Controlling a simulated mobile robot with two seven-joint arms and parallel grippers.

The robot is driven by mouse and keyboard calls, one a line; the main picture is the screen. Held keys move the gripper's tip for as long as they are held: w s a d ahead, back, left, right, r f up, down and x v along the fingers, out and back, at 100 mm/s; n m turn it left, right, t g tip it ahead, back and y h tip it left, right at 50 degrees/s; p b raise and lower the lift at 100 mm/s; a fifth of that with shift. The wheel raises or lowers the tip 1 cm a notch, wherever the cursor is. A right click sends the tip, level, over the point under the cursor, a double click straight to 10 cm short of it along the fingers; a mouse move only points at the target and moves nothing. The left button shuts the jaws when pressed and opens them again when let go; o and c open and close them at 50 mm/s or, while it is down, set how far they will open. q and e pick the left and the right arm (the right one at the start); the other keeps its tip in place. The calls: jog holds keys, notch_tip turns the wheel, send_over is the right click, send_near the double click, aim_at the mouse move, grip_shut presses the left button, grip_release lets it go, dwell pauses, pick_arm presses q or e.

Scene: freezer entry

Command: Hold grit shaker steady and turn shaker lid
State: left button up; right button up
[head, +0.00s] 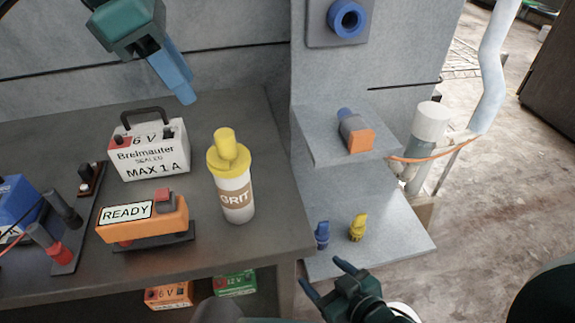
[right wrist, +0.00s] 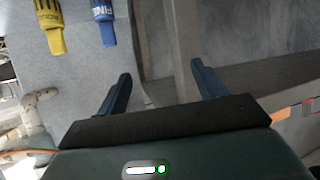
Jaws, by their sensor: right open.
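The grit shaker (head: 236,189) stands upright on the dark bench, a white bottle with a brown GRIT label. Its yellow shaker lid (head: 228,158) sits on top with a raised knob. My left gripper (head: 187,97) hangs above and left of the shaker, apart from it, its blue fingers pointing down; their spacing is hard to see. My right gripper (head: 325,277) is open and empty, below and right of the shaker, in front of the bench's right end. It also shows open in the right wrist view (right wrist: 161,75), where the shaker is not seen.
A white 6 V box (head: 150,160) and an orange READY box (head: 140,222) stand left of the shaker. A grey shelf unit (head: 395,240) to the right bears a blue nozzle (head: 322,234) and a yellow nozzle (head: 358,227). The bench around the shaker's right side is clear.

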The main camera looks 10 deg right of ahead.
jog(key=shift+o, duration=0.9)
jog(key=w+d+r+n+t, duration=0.3)
jog(key=w+d+r, duration=0.3)
jog(key=w, duration=0.1)
jog(key=shift+w+d+r, duration=0.25)
jog(key=shift+d+r, duration=0.15)
notch_tip(320, 180, up, 3)
jog(key=w+y, duration=0.1)
jog(key=w, duration=0.1)
jog(key=n+g+y, duration=0.4)
jog(key=y, duration=0.7)
send_near(230, 173)
jog(key=f, duration=0.1)
jog(key=w+f, duration=0.1)
jog(key=f, duration=0.1)
jog(key=shift+w+f, duration=0.15)
jog(key=shift+w, duration=0.15)
jog(key=w+a, duration=0.2)
jog(key=w+a+g, duration=0.1)
jog(key=w+a, duration=0.2)
jog(key=w+a+r+g, duration=0.1)
jog(key=w+a, duration=0.1)
jog(key=a, duration=0.1)
jog(key=shift+w+a+r+n+h, duration=0.1)
jog(key=shift+w+a+n+h, duration=0.2)
jog(key=shift+h, duration=0.1)
jog(key=shift+d, duration=0.1)
